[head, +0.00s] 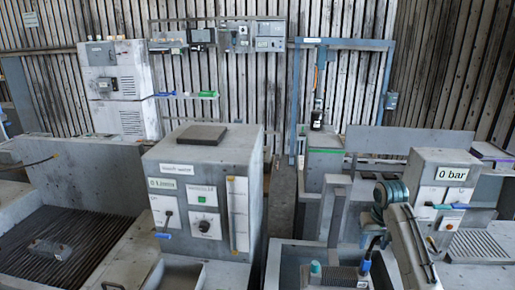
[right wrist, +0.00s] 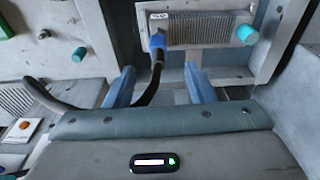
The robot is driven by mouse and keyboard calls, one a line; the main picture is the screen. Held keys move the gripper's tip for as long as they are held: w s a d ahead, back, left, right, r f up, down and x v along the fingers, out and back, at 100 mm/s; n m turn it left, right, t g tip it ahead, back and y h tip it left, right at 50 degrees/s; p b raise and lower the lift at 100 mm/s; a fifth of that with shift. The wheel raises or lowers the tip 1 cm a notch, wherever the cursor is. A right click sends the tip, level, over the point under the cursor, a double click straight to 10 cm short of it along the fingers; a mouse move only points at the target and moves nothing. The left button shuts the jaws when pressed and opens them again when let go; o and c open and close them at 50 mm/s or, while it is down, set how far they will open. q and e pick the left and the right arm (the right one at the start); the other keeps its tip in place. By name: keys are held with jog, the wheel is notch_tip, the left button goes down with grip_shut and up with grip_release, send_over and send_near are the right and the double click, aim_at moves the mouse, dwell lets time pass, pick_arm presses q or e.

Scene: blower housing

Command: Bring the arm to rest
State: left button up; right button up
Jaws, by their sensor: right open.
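My right gripper (right wrist: 160,72) is open, its two blue fingers spread apart in the right wrist view. A blue plug (right wrist: 157,48) with a black cable (right wrist: 150,88) sits at the grey finned block (right wrist: 205,30), beyond the fingertips. The cable runs down between the fingers and off to the left; I cannot tell whether it touches a finger. In the head view my right arm (head: 412,248) is at the lower right, beside the blue plug (head: 365,266) and the finned block (head: 338,275). My left gripper is not in view.
Teal caps (right wrist: 245,33) stand near the finned block. A grey cabinet labelled 0 bar (head: 451,173) stands right of my arm. A cabinet with dials (head: 188,205) stands left of centre. A grated basin (head: 60,245) is at the left. Wall panels close the back.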

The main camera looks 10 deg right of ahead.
jog(key=s+a+f+n+t, duration=0.1)
jog(key=s+a+f, duration=0.4)
jog(key=s+f, duration=0.3)
jog(key=s+a+f+n, duration=0.1)
jog(key=s+a+f, duration=0.4)
jog(key=s, duration=0.4)
jog(key=s+a+n+t, duration=0.1)
jog(key=s+a, duration=0.2)
jog(key=s, duration=0.8)
jog(key=s+a+n, duration=0.1)
jog(key=s+a, duration=0.1)
jog(key=s, duration=0.9)
notch_tip(320, 180, down, 37)
jog(key=d+g+b, duration=0.1)
jog(key=d+b, duration=0.2)
jog(key=b, duration=0.5)
pick_arm(q)
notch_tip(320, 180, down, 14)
jog(key=b, duration=0.6)
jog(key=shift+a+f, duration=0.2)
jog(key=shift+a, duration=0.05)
pick_arm(e)
jog(key=s+f, duration=0.9)
jog(key=f, duration=0.4)
jog(key=s+d+f+m+g, duration=0.1)
jog(key=s+f, duration=0.8)
jog(key=f, duration=0.4)
jog(key=shift+f, duration=0.3)
